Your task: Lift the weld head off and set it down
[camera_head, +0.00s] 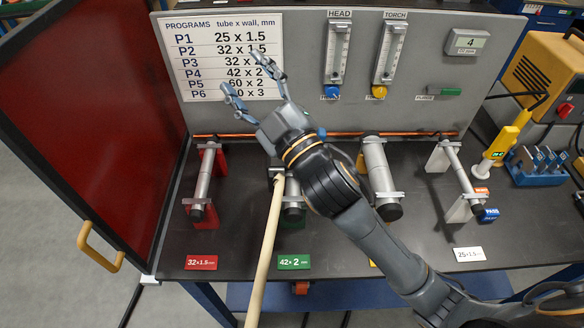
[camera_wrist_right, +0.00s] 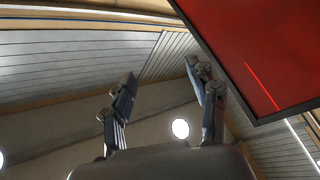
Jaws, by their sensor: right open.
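My right gripper (camera_head: 245,75) is open and empty, raised in front of the programs board and pointing up and left. Its two spread fingers also show in the right wrist view (camera_wrist_right: 160,72), with nothing between them. Below it, a cream hose (camera_head: 265,245) runs up to the tube on stands behind the green 42 x 2 label (camera_head: 294,262). I cannot make out the weld head clearly; a small dark piece at the hose's upper end is partly hidden by my right forearm. My left gripper is not in view.
Other tubes on stands are at the red label (camera_head: 201,262), right of my forearm (camera_head: 380,170), and at the white label (camera_head: 469,254). A yellow tool (camera_head: 505,135) stands near a blue rack (camera_head: 537,165). A red screen (camera_head: 90,120) closes the left side. The bench front is mostly clear.

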